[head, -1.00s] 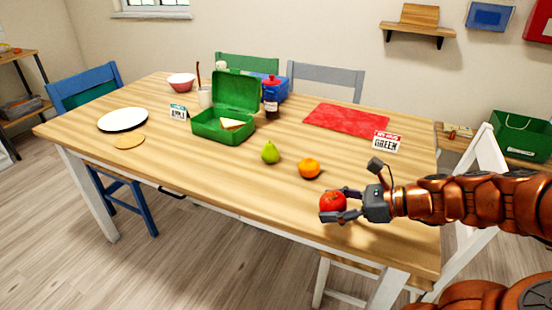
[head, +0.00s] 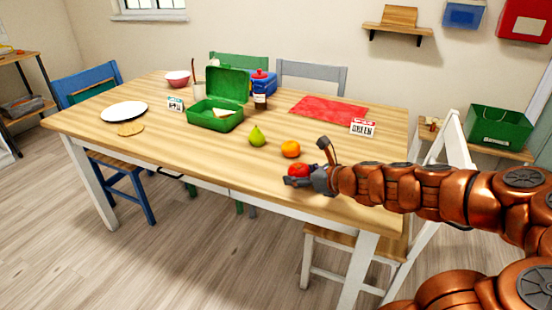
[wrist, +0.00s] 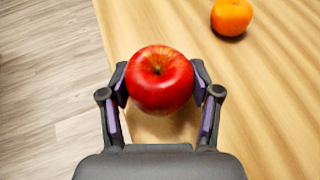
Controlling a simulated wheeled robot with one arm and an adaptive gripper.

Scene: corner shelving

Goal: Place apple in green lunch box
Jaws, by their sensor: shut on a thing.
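The red apple (head: 298,170) is between the fingers of my gripper (head: 299,180), near the front edge of the table. In the wrist view the apple (wrist: 160,79) sits upright, with both fingers of my gripper (wrist: 161,88) closed on its sides. The green lunch box (head: 214,121) stands open on the table, left of and farther back than my gripper, its lid raised at the back. A pale sandwich wedge (head: 222,113) lies inside it. The rest of its interior is partly hidden by the front wall.
Small signs (head: 362,127) and a red mat (head: 329,110) are also on the table.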

